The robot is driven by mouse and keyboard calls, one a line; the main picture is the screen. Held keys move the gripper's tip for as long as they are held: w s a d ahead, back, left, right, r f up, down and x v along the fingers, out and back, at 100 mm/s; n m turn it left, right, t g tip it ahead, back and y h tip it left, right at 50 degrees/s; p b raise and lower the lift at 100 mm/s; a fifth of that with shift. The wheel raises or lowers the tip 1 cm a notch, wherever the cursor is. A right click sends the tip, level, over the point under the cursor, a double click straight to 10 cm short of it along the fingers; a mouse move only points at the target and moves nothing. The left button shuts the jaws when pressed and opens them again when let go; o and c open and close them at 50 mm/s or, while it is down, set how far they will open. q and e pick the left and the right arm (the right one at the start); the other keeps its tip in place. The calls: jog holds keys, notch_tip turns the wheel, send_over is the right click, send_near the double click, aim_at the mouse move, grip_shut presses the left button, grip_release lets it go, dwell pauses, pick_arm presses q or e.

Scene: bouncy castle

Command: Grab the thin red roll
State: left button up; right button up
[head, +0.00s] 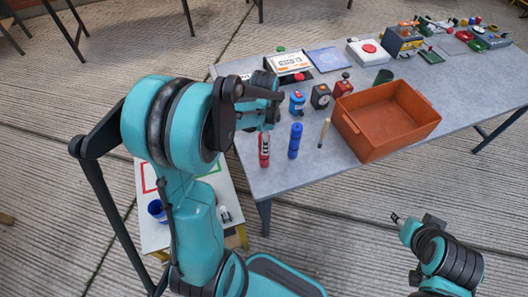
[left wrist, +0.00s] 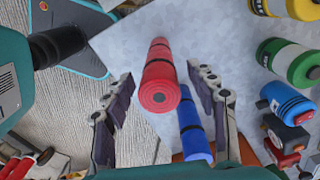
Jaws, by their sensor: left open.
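The thin red roll (head: 264,152) with dark bands stands upright near the front left edge of the grey table. In the left wrist view the red roll (left wrist: 160,84) appears between the two fingers of my left gripper (left wrist: 160,78), with a gap on each side. My left gripper (head: 262,122) is open and empty, just above the roll's top in the head view. The left arm partly hides its fingers there. My right gripper (head: 400,219) is off the table at the lower right, too small to tell if it is open.
A blue roll (head: 295,141) stands close to the right of the red one, also seen in the left wrist view (left wrist: 195,135). A thin wooden stick (head: 324,132) and an orange bin (head: 388,120) are further right. Small bottles and devices stand behind. Bare tabletop lies left of the rolls.

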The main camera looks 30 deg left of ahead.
pick_arm(q)
grip_shut()
jog(key=shift+r, duration=0.2)
